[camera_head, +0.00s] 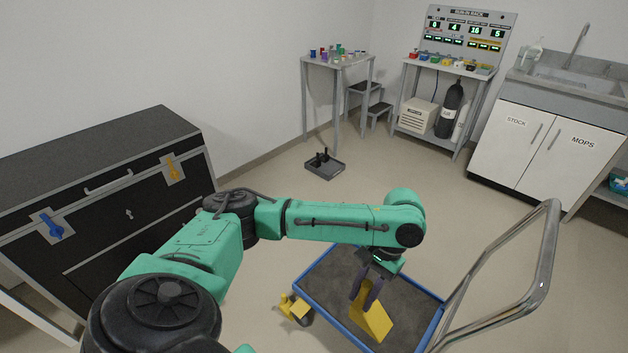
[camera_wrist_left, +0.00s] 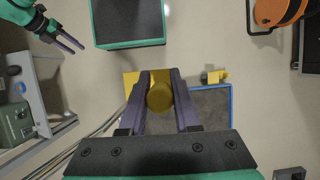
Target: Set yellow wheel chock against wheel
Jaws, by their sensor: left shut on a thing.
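The yellow wheel chock (camera_head: 372,318) is a wedge held in my left gripper (camera_head: 367,288), above or over the trolley's grey deck in the head view. In the left wrist view the chock (camera_wrist_left: 131,84) shows between and beside the fingers of my left gripper (camera_wrist_left: 160,88), its round knob in the jaws. A dark wheel (camera_head: 302,315) with yellow parts around it stands at the left corner of the blue-edged trolley (camera_head: 322,262), apart from the chock. My right gripper (camera_wrist_left: 70,44) shows in the left wrist view, its two fingers apart and empty.
The trolley's metal handle (camera_head: 548,250) rises at the right. A black chest (camera_head: 110,185) stands at the left. A low grey tray (camera_head: 324,166) lies on the floor beyond the arm. An orange reel (camera_wrist_left: 275,12) shows in the left wrist view. Floor left of the wheel is clear.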

